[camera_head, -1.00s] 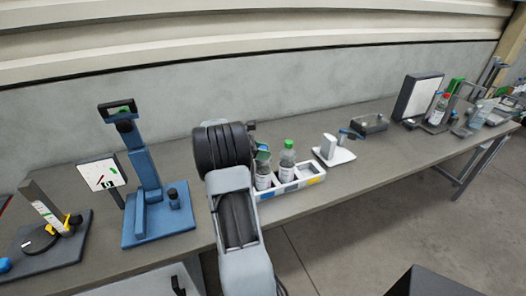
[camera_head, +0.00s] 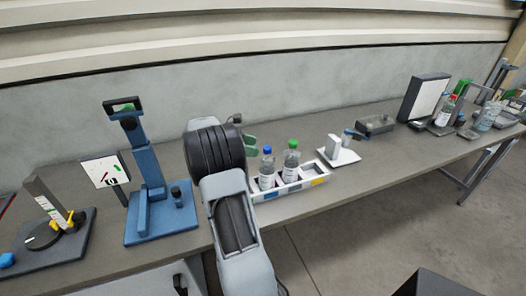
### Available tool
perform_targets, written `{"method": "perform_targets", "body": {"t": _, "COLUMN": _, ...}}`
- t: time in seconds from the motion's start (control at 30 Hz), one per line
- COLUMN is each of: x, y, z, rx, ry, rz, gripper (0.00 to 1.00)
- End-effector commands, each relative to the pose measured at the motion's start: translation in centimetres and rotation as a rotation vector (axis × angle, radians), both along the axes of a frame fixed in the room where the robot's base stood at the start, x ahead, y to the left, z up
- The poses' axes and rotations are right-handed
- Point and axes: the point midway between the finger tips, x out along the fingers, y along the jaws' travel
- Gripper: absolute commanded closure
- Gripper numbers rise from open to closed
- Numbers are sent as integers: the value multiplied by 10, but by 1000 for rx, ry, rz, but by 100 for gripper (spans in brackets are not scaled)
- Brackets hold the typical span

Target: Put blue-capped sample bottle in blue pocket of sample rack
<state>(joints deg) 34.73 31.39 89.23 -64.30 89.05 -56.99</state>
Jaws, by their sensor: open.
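The blue-capped sample bottle (camera_head: 266,170) stands upright in the left part of the white sample rack (camera_head: 325,170). A bluish label shows on the rack front near it, but I cannot tell for sure which pocket it marks. A green-capped bottle (camera_head: 291,162) stands just to its right in the same rack. My gripper (camera_head: 251,146) is open, at the left of the blue cap and apart from it. It is mostly hidden behind my own arm, and only a greenish finger part shows. The rack's left end is also partly hidden by my arm.
A blue stand (camera_head: 150,190) is left of my arm. A white device (camera_head: 340,150) stands close to the rack's right end, with a dark grey box (camera_head: 375,125) beyond it. The bench between my arm and the wall is clear.

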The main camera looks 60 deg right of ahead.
Motion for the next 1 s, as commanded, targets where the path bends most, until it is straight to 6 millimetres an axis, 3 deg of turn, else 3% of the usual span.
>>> {"method": "perform_targets", "body": {"t": 0.3, "x": 33, "y": 29, "z": 17, "rx": 0, "ry": -1, "rz": 1, "gripper": 42}}
{"method": "perform_targets", "body": {"t": 0.57, "x": 40, "y": 38, "z": 23, "rx": 1, "ry": -4, "rz": 0, "gripper": 42}}
{"method": "perform_targets", "body": {"t": 0.67, "x": 41, "y": 50, "z": 26, "rx": 7, "ry": -61, "rz": 12, "gripper": 42}}
{"method": "perform_targets", "body": {"t": 0.77, "x": 42, "y": 82, "z": 31, "rx": 25, "ry": -209, "rz": 29, "gripper": 42}}
{"method": "perform_targets", "body": {"t": 0.87, "x": 38, "y": 134, "z": 33, "rx": 70, "ry": -439, "rz": 30, "gripper": 42}}
{"method": "perform_targets", "body": {"t": 1.0, "x": 23, "y": 218, "z": 28, "rx": 176, "ry": -792, "rz": -35, "gripper": 42}}
